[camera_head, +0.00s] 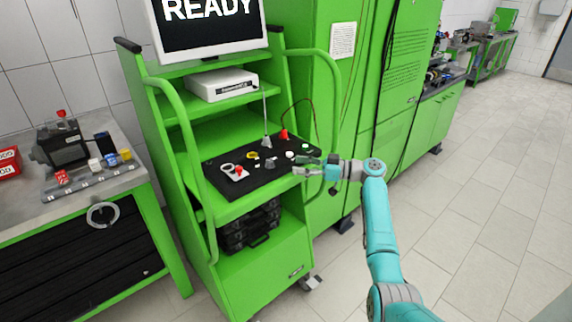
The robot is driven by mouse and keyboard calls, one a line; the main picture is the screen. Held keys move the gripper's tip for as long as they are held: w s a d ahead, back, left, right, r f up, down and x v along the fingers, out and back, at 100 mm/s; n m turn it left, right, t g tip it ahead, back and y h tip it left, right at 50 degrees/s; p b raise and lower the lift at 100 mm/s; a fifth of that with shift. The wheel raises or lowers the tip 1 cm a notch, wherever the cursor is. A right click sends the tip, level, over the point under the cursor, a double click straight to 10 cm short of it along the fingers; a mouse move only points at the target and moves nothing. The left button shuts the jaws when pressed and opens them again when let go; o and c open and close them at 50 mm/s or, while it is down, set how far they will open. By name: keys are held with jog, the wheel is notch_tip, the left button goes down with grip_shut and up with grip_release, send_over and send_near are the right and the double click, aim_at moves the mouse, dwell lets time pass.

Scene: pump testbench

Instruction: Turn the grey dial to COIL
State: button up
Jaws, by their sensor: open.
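A black control panel (218,178) lies on the shelf of the green cart. A small grey piece that looks like the grey dial (271,162) sits near the panel's middle right. Its pointing direction and any COIL label are too small to read. My gripper (298,166) reaches in from the right over the panel's right edge, to the right of the dial and apart from it. Its jaws are open, with nothing visible between them.
The panel also holds a red button (239,170), a yellow-ringed control (252,154), a grey lever (266,140) and a red plug with a cable (284,134). A green side rail (334,110) stands close to my arm. The monitor (208,22) reads READY.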

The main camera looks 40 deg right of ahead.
jog(key=shift+v, duration=1.4)
